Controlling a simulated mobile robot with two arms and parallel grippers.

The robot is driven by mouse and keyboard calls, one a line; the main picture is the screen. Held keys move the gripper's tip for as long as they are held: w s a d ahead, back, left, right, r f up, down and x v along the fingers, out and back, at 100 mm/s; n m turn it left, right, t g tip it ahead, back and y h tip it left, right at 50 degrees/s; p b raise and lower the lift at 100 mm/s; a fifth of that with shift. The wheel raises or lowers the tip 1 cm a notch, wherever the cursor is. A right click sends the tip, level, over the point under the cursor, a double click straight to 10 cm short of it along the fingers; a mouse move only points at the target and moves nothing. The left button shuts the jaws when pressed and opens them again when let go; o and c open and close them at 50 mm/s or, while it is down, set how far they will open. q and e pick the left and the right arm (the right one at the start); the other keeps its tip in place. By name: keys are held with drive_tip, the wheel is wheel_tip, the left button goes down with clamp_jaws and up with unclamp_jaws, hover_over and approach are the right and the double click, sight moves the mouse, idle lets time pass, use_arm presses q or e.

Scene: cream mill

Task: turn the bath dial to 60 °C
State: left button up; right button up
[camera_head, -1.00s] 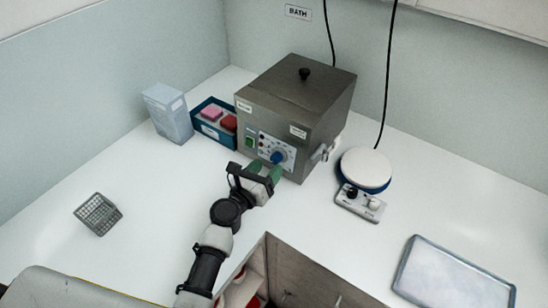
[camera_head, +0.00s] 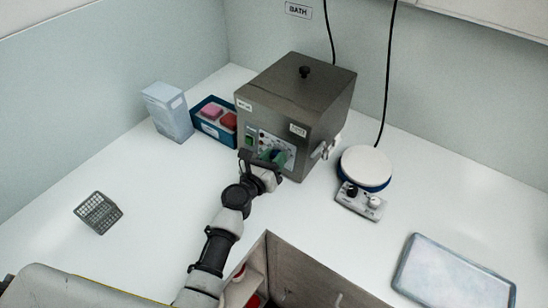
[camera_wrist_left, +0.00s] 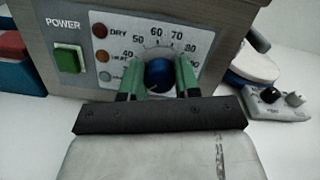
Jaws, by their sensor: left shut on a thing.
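The bath (camera_head: 300,105) is a grey metal box with a black lid knob, standing at the back of the counter. Its front panel carries a blue dial (camera_wrist_left: 159,73) with a printed scale around it; 50, 60, 70 and 80 are readable in the left wrist view. My left gripper (camera_head: 273,157) is at the panel, its green fingers (camera_wrist_left: 158,78) on either side of the blue dial and shut on it. The dial's pointer mark cannot be made out. The gripper partly hides the dial in the head view. My right gripper is not in view.
A green power switch (camera_wrist_left: 69,59) sits left of the dial. A blue bin (camera_head: 213,133) with pink and red items and a pale box (camera_head: 168,112) stand left of the bath. A white-topped stirrer (camera_head: 366,168) stands right, and a tray (camera_head: 455,275) lies farther right.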

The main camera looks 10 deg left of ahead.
use_arm(q)
drive_tip(key=shift+m, duration=0.3)
drive_tip(key=m+b, duration=0.1)
drive_tip(key=m, duration=0.1)
drive_tip(key=shift+f+m+h, duration=0.1)
drive_tip(key=shift+m+h, duration=0.2)
drive_tip(key=shift+m, duration=0.1)
drive_tip(key=m+b, duration=0.1)
drive_tip(key=m, duration=0.2)
drive_tip(key=shift+g+h, duration=0.3)
drive_tip(key=m+b, duration=0.1)
drive_tip(key=m, duration=0.2)
drive_tip(key=m+g+h, duration=0.1)
drive_tip(key=m, duration=0.3)
drive_tip(key=m+g, duration=0.1)
drive_tip(key=m, duration=0.7)
drive_tip(key=shift+m, duration=0.3)
drive_tip(key=shift+m+g+p, duration=0.4)
drive_tip(key=shift+m+p, duration=0.05)
drive_tip(key=shift+m, duration=1.35)
